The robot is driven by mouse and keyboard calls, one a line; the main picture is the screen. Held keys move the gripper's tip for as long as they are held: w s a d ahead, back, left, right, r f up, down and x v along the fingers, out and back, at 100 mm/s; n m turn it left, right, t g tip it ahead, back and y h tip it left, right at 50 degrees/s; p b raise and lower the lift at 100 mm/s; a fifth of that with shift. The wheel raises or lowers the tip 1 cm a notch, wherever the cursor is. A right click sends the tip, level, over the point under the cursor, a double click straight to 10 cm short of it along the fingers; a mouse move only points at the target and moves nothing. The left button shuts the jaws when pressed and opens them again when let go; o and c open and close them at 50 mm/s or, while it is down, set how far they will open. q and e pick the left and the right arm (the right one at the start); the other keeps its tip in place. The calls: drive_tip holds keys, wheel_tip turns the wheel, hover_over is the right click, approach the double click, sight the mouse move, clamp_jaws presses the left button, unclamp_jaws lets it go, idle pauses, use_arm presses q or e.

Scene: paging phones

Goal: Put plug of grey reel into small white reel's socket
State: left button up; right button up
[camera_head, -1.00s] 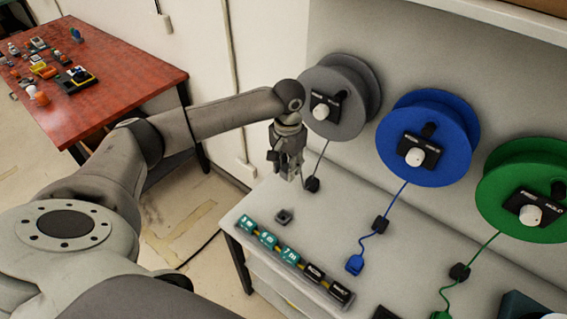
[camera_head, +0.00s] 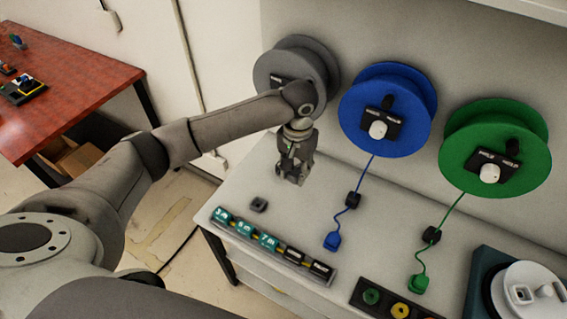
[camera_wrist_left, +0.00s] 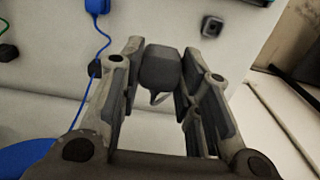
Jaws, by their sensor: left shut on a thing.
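The grey reel (camera_head: 292,62) is on the wall panel at the left of the row, partly hidden by my left arm. My left gripper (camera_head: 292,178) is above the white worktop below it. In the left wrist view its fingers are shut on a dark grey plug (camera_wrist_left: 160,68), with a bit of cord curving beneath. The plug is largely hidden by the fingers in the head view. The small white reel (camera_head: 540,275) is at the lower right, on a dark blue-grey box, with its square socket (camera_head: 522,294) facing up. The gripper is well left of it.
The blue reel (camera_head: 387,105) and green reel (camera_head: 495,150) hang to the right, their cords and plugs reaching onto the worktop (camera_head: 300,215). A small dark block (camera_head: 258,204), a labelled strip (camera_head: 270,242) and a coloured-ring tray (camera_head: 372,297) lie near the front edge.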

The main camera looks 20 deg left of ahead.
use_arm(q)
drive_tip(key=d, duration=0.8)
drive_tip(key=shift+s+d, duration=0.2)
drive_tip(key=shift+d, duration=0.15)
drive_tip(key=d, duration=2.2)
drive_tip(key=shift+s, duration=0.4)
drive_tip(key=shift+a, duration=0.1)
